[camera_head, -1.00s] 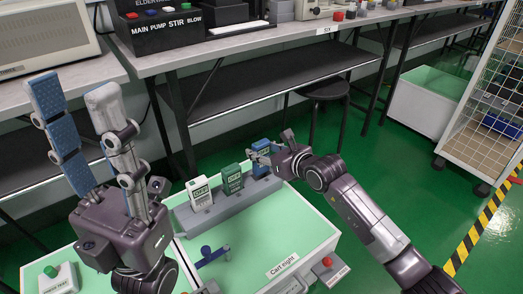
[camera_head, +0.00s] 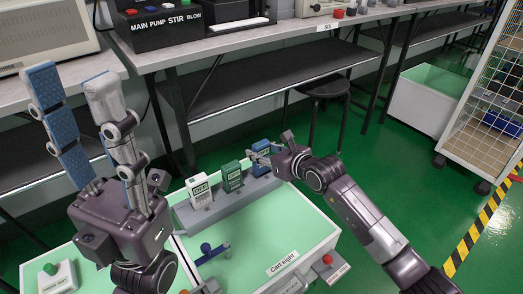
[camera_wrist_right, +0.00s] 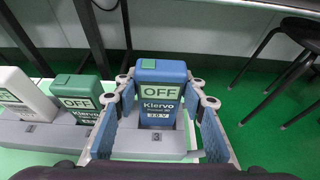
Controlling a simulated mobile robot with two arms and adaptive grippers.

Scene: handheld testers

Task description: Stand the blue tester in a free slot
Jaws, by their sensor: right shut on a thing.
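The blue tester (camera_head: 261,158) stands upright in the grey rack (camera_head: 213,216), at the rack's right end. In the right wrist view the blue tester (camera_wrist_right: 159,92) rises from the slot marked 3, its screen reading OFF. My right gripper (camera_head: 274,158) is shut on it, with a blue-padded finger on each side. A green tester (camera_head: 231,176) and a white tester (camera_head: 199,191) stand in the rack to its left. My left gripper (camera_head: 80,92) is open and empty, raised at the left with its fingers pointing up.
The rack sits on the pale green cart top labelled "Cart right" (camera_head: 282,263). A blue-knobbed lever (camera_head: 211,252) lies in front of it. A red button box (camera_head: 328,265) is at the cart's right edge. A stool (camera_head: 322,90) and workbench stand behind.

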